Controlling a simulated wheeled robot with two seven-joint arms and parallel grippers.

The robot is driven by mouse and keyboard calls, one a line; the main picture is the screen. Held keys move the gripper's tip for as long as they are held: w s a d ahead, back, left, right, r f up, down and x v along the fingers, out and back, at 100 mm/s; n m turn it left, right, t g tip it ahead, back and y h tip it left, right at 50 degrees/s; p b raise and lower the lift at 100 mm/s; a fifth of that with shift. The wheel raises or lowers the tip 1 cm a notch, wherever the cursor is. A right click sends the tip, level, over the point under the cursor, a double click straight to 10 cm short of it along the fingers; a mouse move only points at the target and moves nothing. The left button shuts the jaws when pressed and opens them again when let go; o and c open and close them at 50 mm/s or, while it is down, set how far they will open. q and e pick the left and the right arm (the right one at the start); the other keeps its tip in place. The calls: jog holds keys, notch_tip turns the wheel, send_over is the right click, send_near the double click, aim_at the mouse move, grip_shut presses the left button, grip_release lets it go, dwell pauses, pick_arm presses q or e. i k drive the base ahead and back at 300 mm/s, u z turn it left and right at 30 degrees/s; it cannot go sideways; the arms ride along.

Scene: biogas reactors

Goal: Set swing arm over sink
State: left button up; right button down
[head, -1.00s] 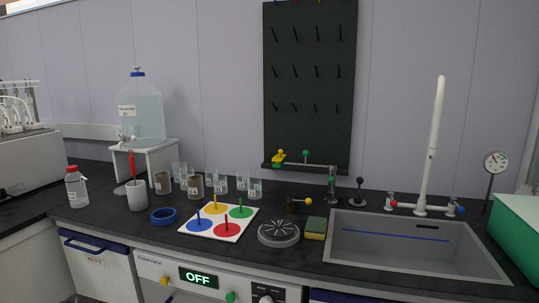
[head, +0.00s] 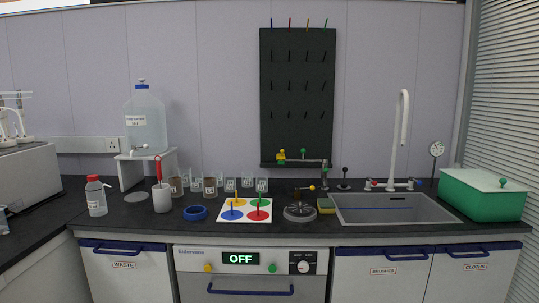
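The swing arm (head: 312,161) is a thin grey bar. It reaches left from a short upright post (head: 325,173) behind the sink's left end, in front of the black pegboard's lower edge. A yellow piece (head: 281,155) sits at its left end and a green knob (head: 303,154) stands farther right. The bar is over the counter, left of the sink. The grey sink (head: 360,212) is set into the dark counter, with a tall white tap (head: 403,130) behind it. Neither of my grippers is in view.
A sponge (head: 326,206), a grey round disc (head: 299,213) and a four-colour board (head: 222,214) lie left of the sink. A green box (head: 480,200) stands right of it. A black-knobbed fitting (head: 344,178) stands right of the post. Beakers line the back left.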

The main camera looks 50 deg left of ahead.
aim_at(323, 160)
jog(key=u, duration=2.2)
jog(key=i, duration=0.5)
